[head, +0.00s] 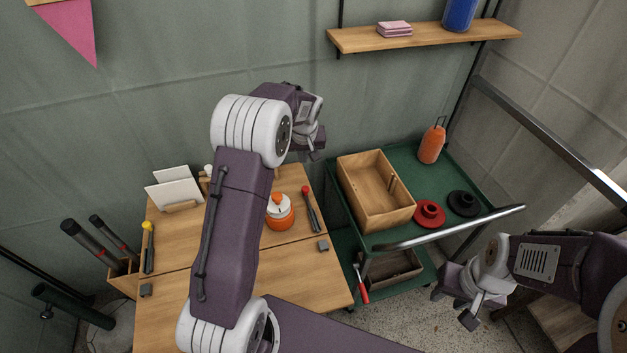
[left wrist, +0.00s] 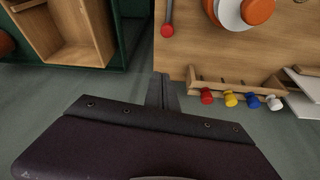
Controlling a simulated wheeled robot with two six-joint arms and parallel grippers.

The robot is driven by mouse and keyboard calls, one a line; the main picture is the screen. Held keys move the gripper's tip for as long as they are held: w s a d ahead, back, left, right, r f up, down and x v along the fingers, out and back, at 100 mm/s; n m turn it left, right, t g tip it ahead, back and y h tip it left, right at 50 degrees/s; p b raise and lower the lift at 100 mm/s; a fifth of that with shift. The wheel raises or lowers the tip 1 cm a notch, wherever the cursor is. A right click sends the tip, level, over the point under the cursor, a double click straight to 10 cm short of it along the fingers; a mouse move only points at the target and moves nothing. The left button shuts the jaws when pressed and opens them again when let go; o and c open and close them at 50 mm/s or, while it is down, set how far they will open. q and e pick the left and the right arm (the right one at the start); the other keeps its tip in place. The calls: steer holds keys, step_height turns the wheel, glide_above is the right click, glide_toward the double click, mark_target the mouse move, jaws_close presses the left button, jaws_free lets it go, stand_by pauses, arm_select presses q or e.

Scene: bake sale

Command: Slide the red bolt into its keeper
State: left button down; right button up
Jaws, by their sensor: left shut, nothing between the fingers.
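The red bolt (head: 307,194) is a dark rod with a red knob, lying near the right edge of the wooden table. Its red knob also shows in the left wrist view (left wrist: 167,30). A small grey block (head: 322,245), which looks like its keeper, sits across the table seam, apart from the rod's near end. My left gripper (head: 316,152) is shut and empty, beyond the table's far right corner; its fingers show in the left wrist view (left wrist: 163,90), apart from the knob.
An orange pot (head: 280,215) stands left of the bolt. A yellow-knobbed rod (head: 148,235) lies at the table's left. A rack with coloured knobs (left wrist: 235,88) lines the back edge. The green cart (head: 405,160) holds a wooden crate (head: 410,213).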

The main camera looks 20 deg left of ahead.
arm_select(q)
steer(key=x, duration=1)
steer(key=shift+d, duration=0.1)
steer(key=s, duration=0.1)
steer(key=s+d, duration=0.1)
steer(key=s, duration=0.1)
steer(key=shift+d+f, duration=0.2)
steer(key=shift+s+d, duration=0.25)
steer(key=shift+s, duration=0.05)
